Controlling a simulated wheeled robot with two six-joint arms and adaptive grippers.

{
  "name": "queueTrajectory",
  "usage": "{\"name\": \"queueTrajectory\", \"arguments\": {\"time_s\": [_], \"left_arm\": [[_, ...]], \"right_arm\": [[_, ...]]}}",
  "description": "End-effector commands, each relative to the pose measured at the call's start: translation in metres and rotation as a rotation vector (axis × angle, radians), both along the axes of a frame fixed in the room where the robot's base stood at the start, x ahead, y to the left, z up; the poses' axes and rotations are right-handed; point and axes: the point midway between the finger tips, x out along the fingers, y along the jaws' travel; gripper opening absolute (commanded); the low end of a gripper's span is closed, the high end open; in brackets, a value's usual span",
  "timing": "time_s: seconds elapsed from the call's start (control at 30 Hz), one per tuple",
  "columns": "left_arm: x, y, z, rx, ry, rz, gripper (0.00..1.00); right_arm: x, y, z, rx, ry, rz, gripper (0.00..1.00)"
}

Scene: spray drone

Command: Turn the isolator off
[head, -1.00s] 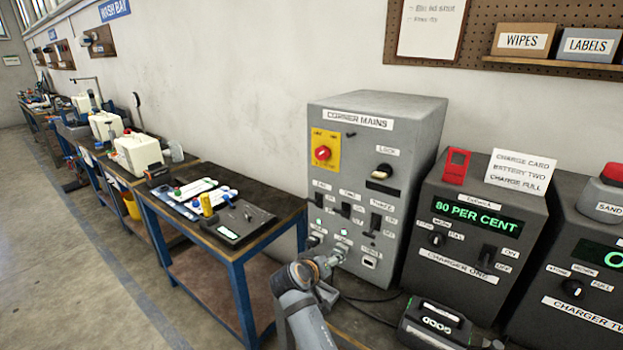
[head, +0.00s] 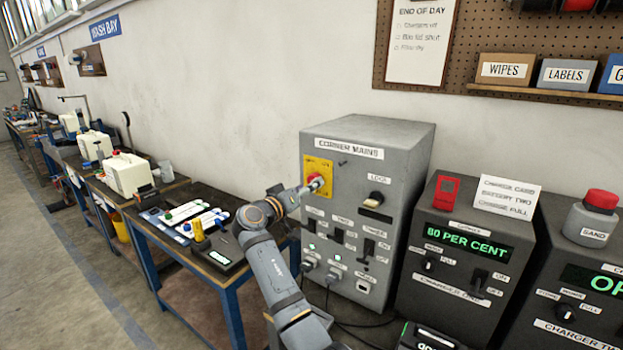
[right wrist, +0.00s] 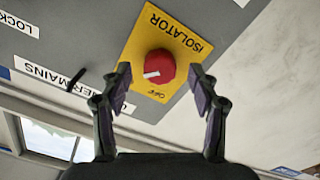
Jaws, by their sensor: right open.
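The isolator is a round red knob (right wrist: 160,66) with a white mark, on a yellow plate (right wrist: 172,32) labelled ISOLATOR and OFF. The plate (head: 318,168) is at the upper left of the grey CORNER MAINS cabinet's front in the head view. My right gripper (right wrist: 160,78) is open, its two fingers on either side of the knob and apart from it in the picture; contact cannot be told. In the head view my right gripper (head: 307,188) is in front of the plate's lower part and partly covers the knob. My left gripper is not in view.
The cabinet (head: 352,215) also carries a LOCK part (head: 376,198), several switches and lower plugs with cables. A charger (head: 455,245) stands to its right. A blue-legged bench (head: 215,285) with tools is at the left. A small dark peg (right wrist: 76,78) sticks out near the plate.

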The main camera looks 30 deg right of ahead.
Motion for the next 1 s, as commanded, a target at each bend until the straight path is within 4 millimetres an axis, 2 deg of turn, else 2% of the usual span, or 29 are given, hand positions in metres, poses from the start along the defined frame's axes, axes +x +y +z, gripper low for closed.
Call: {"name": "queueTrajectory", "arguments": {"time_s": [0.03,0.2,0.47,0.57,0.87,0.9,1.0], "left_arm": [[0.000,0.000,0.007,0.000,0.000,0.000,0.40],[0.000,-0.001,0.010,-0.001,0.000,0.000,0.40],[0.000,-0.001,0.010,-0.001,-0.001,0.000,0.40],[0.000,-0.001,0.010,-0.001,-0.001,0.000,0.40],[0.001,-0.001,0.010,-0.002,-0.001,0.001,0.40],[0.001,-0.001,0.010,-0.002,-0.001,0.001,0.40],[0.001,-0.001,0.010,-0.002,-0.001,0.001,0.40]], "right_arm": [[0.003,-0.007,0.004,-0.002,0.000,-0.001,0.61],[0.009,-0.021,0.001,0.000,-0.001,-0.001,0.61],[0.010,-0.023,-0.001,0.000,-0.001,0.000,0.61],[0.010,-0.023,-0.001,0.000,-0.001,0.000,0.50],[0.010,-0.023,-0.001,0.001,-0.001,0.001,0.09],[0.009,-0.023,-0.001,0.001,-0.001,0.001,0.06],[0.010,-0.023,-0.001,0.000,0.002,0.001,0.06]]}}
